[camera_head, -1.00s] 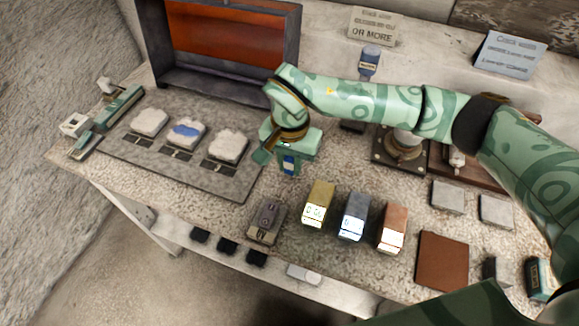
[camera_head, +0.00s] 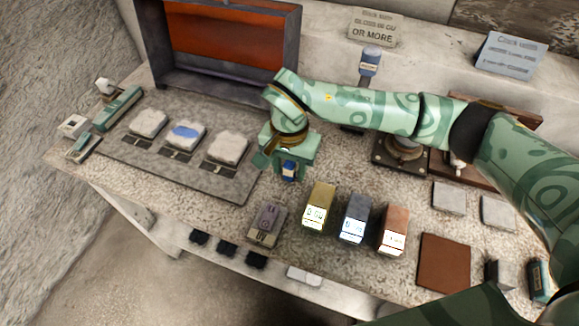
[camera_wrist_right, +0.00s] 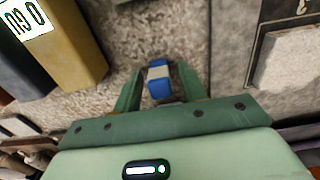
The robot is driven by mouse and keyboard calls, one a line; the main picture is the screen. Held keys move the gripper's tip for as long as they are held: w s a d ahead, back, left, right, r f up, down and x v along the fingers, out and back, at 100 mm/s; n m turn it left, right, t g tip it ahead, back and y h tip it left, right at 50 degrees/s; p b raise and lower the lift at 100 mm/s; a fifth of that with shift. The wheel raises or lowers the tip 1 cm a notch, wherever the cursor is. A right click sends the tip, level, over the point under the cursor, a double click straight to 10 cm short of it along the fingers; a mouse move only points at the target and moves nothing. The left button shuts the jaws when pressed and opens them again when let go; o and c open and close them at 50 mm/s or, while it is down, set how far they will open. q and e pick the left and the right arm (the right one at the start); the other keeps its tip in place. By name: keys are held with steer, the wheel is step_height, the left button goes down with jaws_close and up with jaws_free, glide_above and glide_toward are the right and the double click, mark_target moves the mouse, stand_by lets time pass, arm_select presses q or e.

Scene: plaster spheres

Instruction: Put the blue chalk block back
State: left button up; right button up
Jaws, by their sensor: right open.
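The small blue chalk block (camera_head: 289,172) has a pale band around it. It shows at the fingers of my right gripper (camera_head: 285,168), over the middle of the bench. In the right wrist view the blue block (camera_wrist_right: 160,81) lies between the two spread fingers of the gripper (camera_wrist_right: 160,90), with a gap visible toward each finger. The gripper is open. I cannot tell whether the block rests on the bench. My left gripper is not in view.
Gold (camera_head: 319,205), grey-blue (camera_head: 354,218) and copper (camera_head: 393,230) labelled blocks stand right of the gripper. A grey labelled block (camera_head: 267,222) is in front. A dark tray (camera_head: 225,180) with white lumps, one blue-topped, lies left. An open orange-lined case (camera_head: 230,45) stands behind.

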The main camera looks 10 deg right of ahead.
mark_target(289, 163)
step_height(289, 163, up, 11)
steer(key=p, duration=0.2)
steer(key=shift+r, duration=0.15)
stand_by(0.3)
